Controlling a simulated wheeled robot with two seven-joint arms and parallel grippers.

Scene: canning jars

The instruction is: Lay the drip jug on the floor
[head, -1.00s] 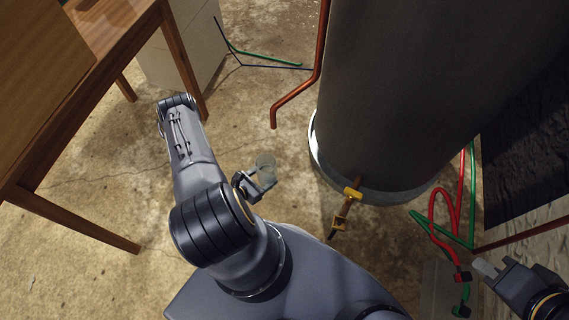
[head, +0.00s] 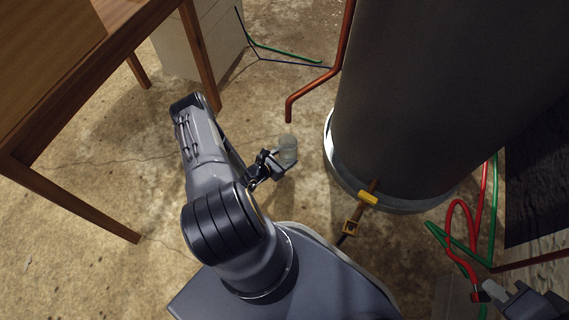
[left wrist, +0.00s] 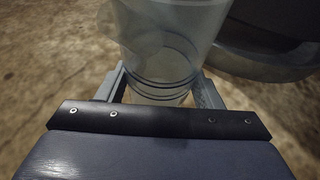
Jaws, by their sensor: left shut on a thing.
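The drip jug (head: 287,148) is a clear, see-through vessel in the middle of the head view. My left gripper (head: 272,165) is shut on it. In the left wrist view the jug (left wrist: 168,40) stands out between the two fingers (left wrist: 160,92), one on each side of its ringed part. The concrete floor (head: 90,190) shows behind and around the jug; I cannot tell how high above it the jug is. My right gripper (head: 494,292) is at the lower right of the head view, partly cut off, and its opening cannot be made out.
A large grey tank (head: 415,100) with a pale base ring and a yellow-handled valve (head: 368,197) stands right of the jug. A copper pipe (head: 310,90) comes down near it. A wooden table (head: 75,90) and pale cabinet (head: 200,40) are at left. Red and green hoses (head: 460,225) lie at right.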

